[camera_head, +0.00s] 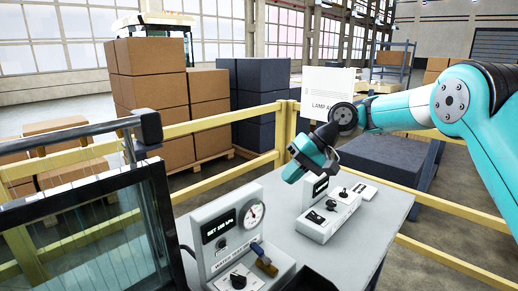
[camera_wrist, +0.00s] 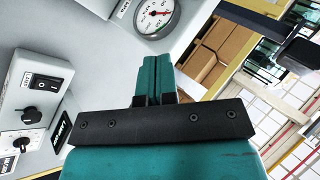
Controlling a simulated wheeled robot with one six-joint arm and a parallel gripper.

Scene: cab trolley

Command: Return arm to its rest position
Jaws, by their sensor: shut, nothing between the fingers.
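My gripper (camera_wrist: 154,80) is in the wrist view with its two teal fingers together and nothing between them. In the head view my teal arm reaches in from the right, and its wrist hangs above the grey table (camera_head: 386,212). The fingertips are hard to make out there. A control box with a gauge (camera_head: 237,232) stands to the left of the wrist. Its gauge (camera_wrist: 155,14) also shows beyond the fingers in the wrist view. A lower control box with knobs (camera_head: 328,217) lies below the wrist; whether they touch cannot be told.
A dark-framed glass panel (camera_head: 95,235) stands at the left. Yellow rails (camera_head: 225,118) run behind the table. Stacked cartons (camera_head: 150,75) and a white sign (camera_head: 326,93) stand beyond.

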